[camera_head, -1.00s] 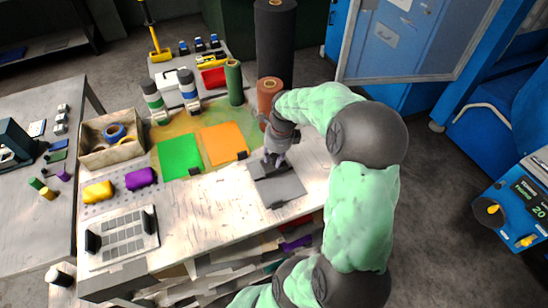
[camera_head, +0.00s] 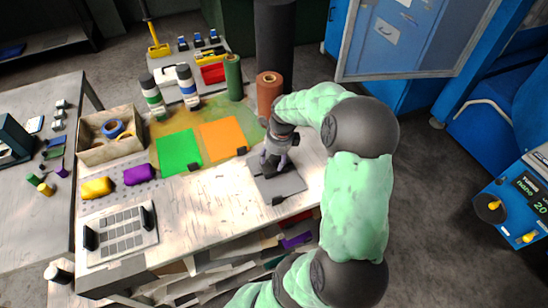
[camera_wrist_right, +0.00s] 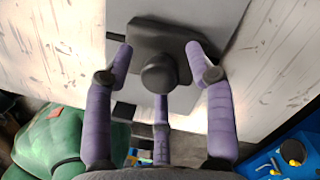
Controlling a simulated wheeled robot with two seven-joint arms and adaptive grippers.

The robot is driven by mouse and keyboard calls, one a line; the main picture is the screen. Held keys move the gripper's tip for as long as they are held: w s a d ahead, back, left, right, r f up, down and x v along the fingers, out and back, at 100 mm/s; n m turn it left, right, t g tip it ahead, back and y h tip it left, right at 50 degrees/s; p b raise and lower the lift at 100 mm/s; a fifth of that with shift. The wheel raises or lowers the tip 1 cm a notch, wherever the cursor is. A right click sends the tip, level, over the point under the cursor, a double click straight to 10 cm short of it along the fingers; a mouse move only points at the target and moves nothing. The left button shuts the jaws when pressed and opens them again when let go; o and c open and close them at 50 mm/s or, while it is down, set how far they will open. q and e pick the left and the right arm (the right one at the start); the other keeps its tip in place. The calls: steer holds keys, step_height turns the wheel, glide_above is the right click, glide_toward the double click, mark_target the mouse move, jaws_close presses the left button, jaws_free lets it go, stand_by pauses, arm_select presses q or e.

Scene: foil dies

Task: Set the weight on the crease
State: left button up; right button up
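A grey sheet (camera_head: 285,186) lies on the workbench, with a small dark clip (camera_head: 279,200) at its front edge. A dark weight with a round knob (camera_wrist_right: 159,75) stands on the sheet, seen from above in the right wrist view. In the head view it is mostly hidden under my right gripper (camera_head: 274,163). The purple fingers of my right gripper (camera_wrist_right: 161,68) are spread around the knob, with gaps beside it. Whether the fingertips touch the weight's base, and whether it covers the crease, I cannot tell. My left gripper is not in view.
A green sheet (camera_head: 178,152) and an orange sheet (camera_head: 223,138) lie to the left. A copper-coloured roll (camera_head: 268,93) and a green roll (camera_head: 233,78) stand behind. A box with tape rolls (camera_head: 87,155) and a grey key panel (camera_head: 123,240) are farther left. The bench front is clear.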

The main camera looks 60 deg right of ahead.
step_height(320, 180, up, 12)
steer(key=s+p, duration=0.1)
steer(key=p, duration=0.2)
steer(key=shift+s+d, duration=0.25)
steer(key=shift+s, duration=0.15)
